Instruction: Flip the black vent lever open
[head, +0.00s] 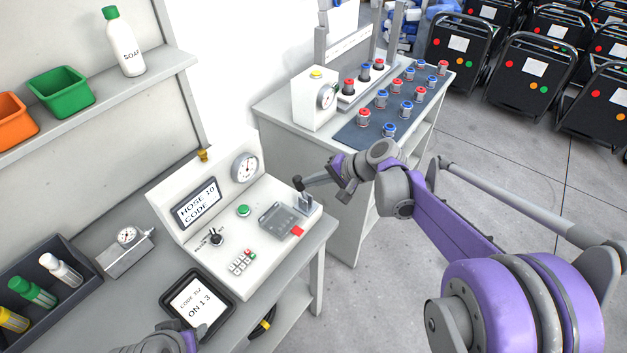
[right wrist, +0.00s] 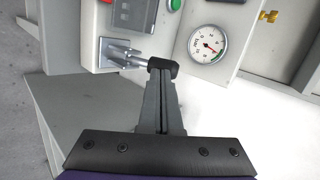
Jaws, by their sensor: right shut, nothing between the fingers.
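The black vent lever stands at the right end of the white test console (head: 225,265), on a metal bracket (head: 306,205). Its black knob (head: 298,183) is up above the bracket in the head view. In the right wrist view the bracket (right wrist: 118,53) is at upper left, with a metal rod reaching right to the black knob (right wrist: 162,66). My right gripper (head: 311,181) is shut and empty, its fingertips (right wrist: 162,78) right at the knob; I cannot tell whether they touch. Only part of my left arm shows at the bottom edge; its fingers are not visible.
A second bench (head: 275,107) with red and blue fittings stands behind.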

